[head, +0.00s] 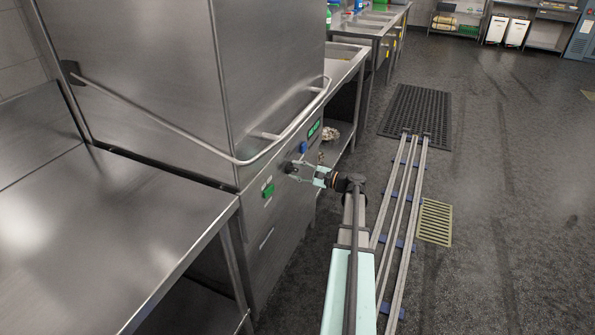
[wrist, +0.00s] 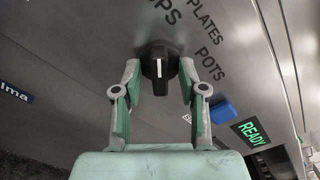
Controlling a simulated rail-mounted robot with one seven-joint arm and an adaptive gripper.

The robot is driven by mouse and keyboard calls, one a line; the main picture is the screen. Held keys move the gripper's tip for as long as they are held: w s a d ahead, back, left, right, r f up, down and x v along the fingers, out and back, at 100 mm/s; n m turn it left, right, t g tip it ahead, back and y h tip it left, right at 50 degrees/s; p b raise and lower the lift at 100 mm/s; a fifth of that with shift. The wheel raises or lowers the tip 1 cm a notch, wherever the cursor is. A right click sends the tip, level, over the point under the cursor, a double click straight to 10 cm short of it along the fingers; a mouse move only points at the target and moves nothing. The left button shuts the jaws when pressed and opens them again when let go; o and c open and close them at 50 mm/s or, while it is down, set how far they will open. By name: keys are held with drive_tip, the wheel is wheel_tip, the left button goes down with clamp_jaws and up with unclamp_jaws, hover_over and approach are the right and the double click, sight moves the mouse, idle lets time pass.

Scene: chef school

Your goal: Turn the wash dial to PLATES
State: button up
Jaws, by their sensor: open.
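The wash dial (wrist: 160,64) is a black knob with a white line on its raised grip, on the dishwasher's steel front panel. The labels PLATES (wrist: 207,20), POTS (wrist: 210,60) and a cut-off one ending in "PS" (wrist: 173,13) are printed beside it. The white line runs up and down in the wrist view; which label it marks I cannot tell. My gripper (wrist: 159,82) is open, with one fingertip on each side of the knob; contact is not clear.
A blue button (wrist: 222,111) and a green READY display (wrist: 251,131) sit near the dial. The dishwasher's long bar handle (head: 200,140) runs above the panel. A green-lit item (head: 268,191) is left of the dial. A steel table (head: 100,240) stands at left; floor at right is open.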

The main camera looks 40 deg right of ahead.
drive_tip(key=shift+c, duration=0.4)
clamp_jaws()
drive_tip(key=shift+r+m+p, duration=0.1)
drive_tip(key=shift+m+p, duration=0.2)
drive_tip(key=m+p, duration=0.3)
drive_tip(key=shift+r, duration=0.15)
drive_tip(key=m+p, duration=0.4)
drive_tip(key=shift+m, duration=0.4)
drive_tip(key=shift+f+m+p, duration=0.2)
drive_tip(key=shift+m+p, duration=0.4)
drive_tip(key=shift+p, duration=0.1)
